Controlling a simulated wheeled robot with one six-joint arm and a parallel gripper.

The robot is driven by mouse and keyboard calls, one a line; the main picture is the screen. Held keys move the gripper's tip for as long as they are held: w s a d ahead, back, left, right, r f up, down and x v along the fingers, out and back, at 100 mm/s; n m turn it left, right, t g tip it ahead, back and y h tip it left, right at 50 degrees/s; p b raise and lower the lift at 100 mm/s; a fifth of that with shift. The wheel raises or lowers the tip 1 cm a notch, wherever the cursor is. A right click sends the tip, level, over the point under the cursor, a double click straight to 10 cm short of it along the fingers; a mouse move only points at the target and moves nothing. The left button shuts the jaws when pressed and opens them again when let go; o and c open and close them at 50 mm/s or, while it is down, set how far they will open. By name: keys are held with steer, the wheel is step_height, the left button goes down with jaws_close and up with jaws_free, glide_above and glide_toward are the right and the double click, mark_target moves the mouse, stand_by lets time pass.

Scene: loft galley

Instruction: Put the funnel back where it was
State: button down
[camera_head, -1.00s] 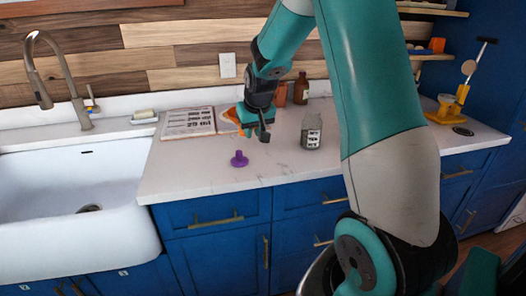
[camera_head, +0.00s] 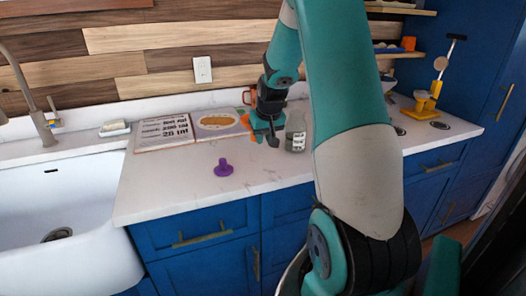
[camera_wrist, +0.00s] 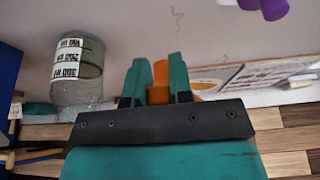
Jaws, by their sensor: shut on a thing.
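My gripper (camera_head: 265,138) is above the counter, between the open book and the labelled glass jar. In the wrist view my gripper (camera_wrist: 158,75) has its teal fingers closed on an orange thing (camera_wrist: 160,72), which looks like the funnel; the fingers hide much of its shape. The orange thing also shows beside the fingers in the head view (camera_head: 257,122). A purple piece (camera_head: 223,168) with a wide base and a short upright stem stands on the counter in front; part of it shows in the wrist view (camera_wrist: 262,6).
The glass jar (camera_head: 296,134) stands close right of my gripper. The open book (camera_head: 165,134) lies left, and an orange-brown mug (camera_head: 250,97) is behind. The sink (camera_head: 60,215) is far left. The counter's front left is clear around the purple piece.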

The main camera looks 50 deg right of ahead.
steer(key=shift+f, duration=2.9)
steer(key=shift+f, duration=0.15)
steer(key=c, duration=1)
jaws_free()
steer(key=shift+r, duration=0.2)
